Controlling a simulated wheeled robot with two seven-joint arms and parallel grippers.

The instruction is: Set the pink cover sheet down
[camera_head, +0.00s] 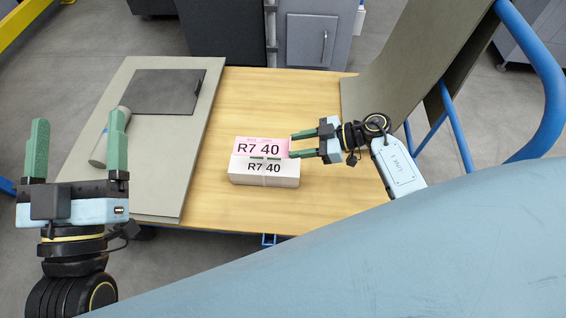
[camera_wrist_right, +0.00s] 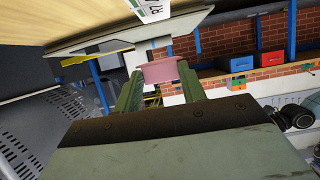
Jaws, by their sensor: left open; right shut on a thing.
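The pink cover sheet (camera_head: 262,146), printed "R7 40", shows at the far side of a white bundle (camera_head: 264,178) whose label also reads "R7 40". The bundle lies on the wooden table. My right gripper (camera_head: 292,146) is shut on the right edge of the pink sheet. In the right wrist view the pink sheet (camera_wrist_right: 160,71) sits between the two green fingers. I cannot tell whether the sheet touches the bundle or hangs above it. My left gripper (camera_head: 79,122) is open and empty, over the grey board at the left.
The wooden table (camera_head: 250,95) is clear around the bundle. A grey board (camera_head: 140,72) at the left bears a dark flat sheet (camera_head: 160,90) and a pale cylinder (camera_head: 98,150). A grey upright panel (camera_head: 395,60) and a blue rail (camera_head: 540,60) stand at the right.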

